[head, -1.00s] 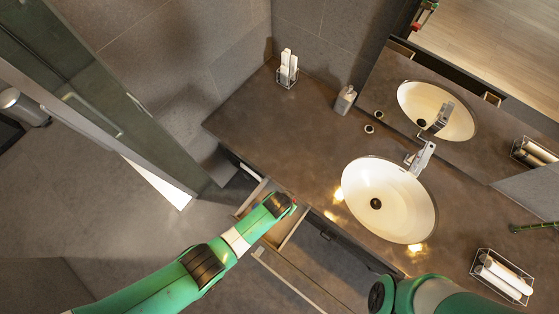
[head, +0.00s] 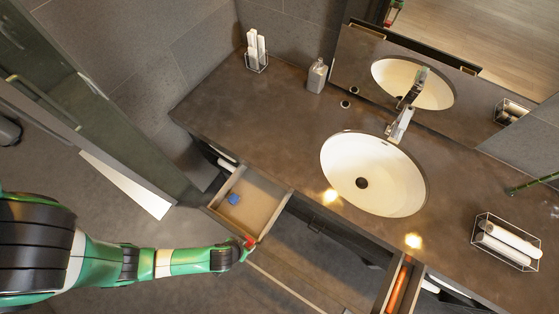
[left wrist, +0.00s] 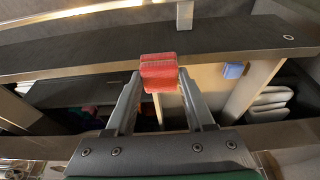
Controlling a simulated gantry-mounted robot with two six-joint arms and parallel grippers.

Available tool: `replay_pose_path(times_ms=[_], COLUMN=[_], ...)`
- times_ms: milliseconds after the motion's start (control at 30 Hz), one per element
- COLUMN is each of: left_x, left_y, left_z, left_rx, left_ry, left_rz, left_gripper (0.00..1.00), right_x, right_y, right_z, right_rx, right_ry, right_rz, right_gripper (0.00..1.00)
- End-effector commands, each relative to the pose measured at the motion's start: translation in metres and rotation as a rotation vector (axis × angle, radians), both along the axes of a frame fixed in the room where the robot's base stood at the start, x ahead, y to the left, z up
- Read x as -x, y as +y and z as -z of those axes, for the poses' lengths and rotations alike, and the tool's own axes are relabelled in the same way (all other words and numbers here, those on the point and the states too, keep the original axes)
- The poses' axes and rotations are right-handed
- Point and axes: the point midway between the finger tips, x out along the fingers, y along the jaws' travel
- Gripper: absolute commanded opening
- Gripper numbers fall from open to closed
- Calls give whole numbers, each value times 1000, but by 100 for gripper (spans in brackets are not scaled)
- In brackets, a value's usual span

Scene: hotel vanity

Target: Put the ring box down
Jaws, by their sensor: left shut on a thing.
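A small red box (head: 249,241), which I take as the ring box, is at the tip of my left gripper (head: 243,246). The gripper is shut on it at the front edge of an open drawer (head: 276,214). In the left wrist view the red box (left wrist: 158,72) sits between the two fingertips and hides what is directly behind it. Whether it touches the drawer, I cannot tell. A small blue item (head: 233,199) lies inside the drawer, and it also shows in the left wrist view (left wrist: 233,70). My right gripper is not in view.
The dark counter (head: 260,115) above has a sink (head: 385,175), a soap dispenser (head: 317,76) and two wire holders with white rolls (head: 505,245). Another open drawer (head: 378,292) holds an orange item (head: 398,290). Most of the left drawer's floor is bare.

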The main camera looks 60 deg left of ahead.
Motion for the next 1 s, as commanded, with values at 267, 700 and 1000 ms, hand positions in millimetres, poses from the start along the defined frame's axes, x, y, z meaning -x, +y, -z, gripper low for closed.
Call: replay_pose_path(times_ms=[267, 700, 1000], left_x=[-4, -41, -77], left_y=[4, 50, 95], left_z=[4, 32, 86], left_rx=[1, 1, 1], left_ry=[-1, -2, -1], left_rz=[-5, -9, -4], left_gripper=[0, 0, 0], right_x=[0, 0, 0], right_y=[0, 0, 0], right_z=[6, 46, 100], right_rx=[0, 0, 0], right_ry=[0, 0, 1], right_rz=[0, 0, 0], right_gripper=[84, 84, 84])
